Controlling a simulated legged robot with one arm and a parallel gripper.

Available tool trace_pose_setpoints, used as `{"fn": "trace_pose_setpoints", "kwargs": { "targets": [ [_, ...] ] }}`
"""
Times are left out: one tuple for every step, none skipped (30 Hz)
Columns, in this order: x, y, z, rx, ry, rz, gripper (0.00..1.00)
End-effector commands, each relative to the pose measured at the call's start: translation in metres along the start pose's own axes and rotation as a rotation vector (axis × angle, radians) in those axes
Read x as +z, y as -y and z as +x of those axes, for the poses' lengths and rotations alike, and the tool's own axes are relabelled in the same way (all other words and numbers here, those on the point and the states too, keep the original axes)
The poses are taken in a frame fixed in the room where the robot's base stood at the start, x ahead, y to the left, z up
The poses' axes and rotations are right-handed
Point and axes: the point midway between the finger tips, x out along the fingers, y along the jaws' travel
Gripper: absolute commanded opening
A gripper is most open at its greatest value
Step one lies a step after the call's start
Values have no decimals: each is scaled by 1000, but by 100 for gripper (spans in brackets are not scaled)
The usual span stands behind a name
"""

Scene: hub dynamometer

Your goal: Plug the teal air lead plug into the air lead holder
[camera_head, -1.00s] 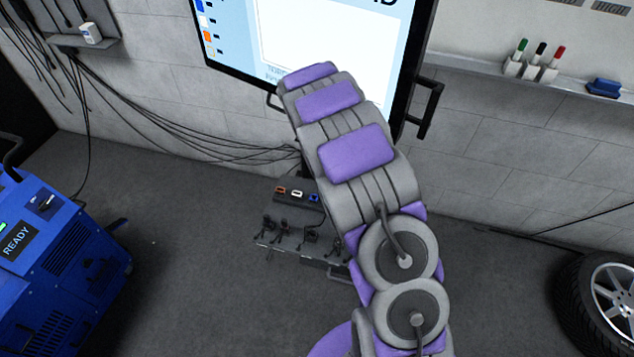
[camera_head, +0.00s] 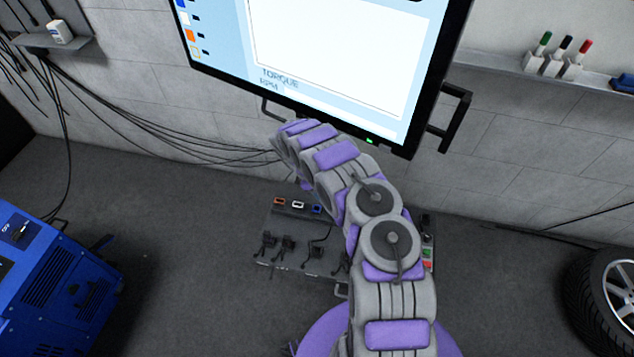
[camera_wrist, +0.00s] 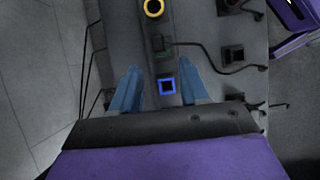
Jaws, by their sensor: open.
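My gripper (camera_wrist: 160,72) shows in the wrist view as two blue fingers, spread apart with nothing held between them. A blue-framed square socket (camera_wrist: 168,86) lies in the gap between the fingers. Just beyond it is a small dark plug with a greenish mark (camera_wrist: 158,43), with a black lead running right. I cannot tell whether this is the teal air lead plug, nor which fitting is the air lead holder. In the head view my arm hides the gripper and part of the grey panel (camera_head: 290,262), where several black plugs with leads stand.
A large screen (camera_head: 340,50) hangs behind. A blue machine (camera_head: 60,275) stands left and a wheel (camera_head: 610,290) right. Black cables (camera_head: 150,135) hang along the wall.

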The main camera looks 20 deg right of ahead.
Motion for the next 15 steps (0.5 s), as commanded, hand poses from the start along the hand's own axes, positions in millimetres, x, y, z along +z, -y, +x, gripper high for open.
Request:
{"fn": "trace_pose_setpoints", "kwargs": {
  "targets": [
    [-1,0,2,-2,-1,-2,45],
    [-1,0,3,-2,0,-2,45],
    [-2,1,3,-2,1,-2,45],
    [-3,1,4,-2,2,-2,45],
    [-3,1,4,-1,3,-2,45],
    [-4,2,5,0,5,-1,45],
    [-4,2,6,0,5,-1,45],
    [-4,2,7,0,5,-1,45],
    [-5,3,9,1,7,0,45],
    [-6,3,11,1,7,0,45],
    [-6,3,14,2,8,0,45],
    [-6,3,17,2,8,0,45],
    [-6,3,20,2,8,0,45],
    [-6,2,23,2,7,0,45],
    [-6,2,28,2,6,0,45]
  ]
}}
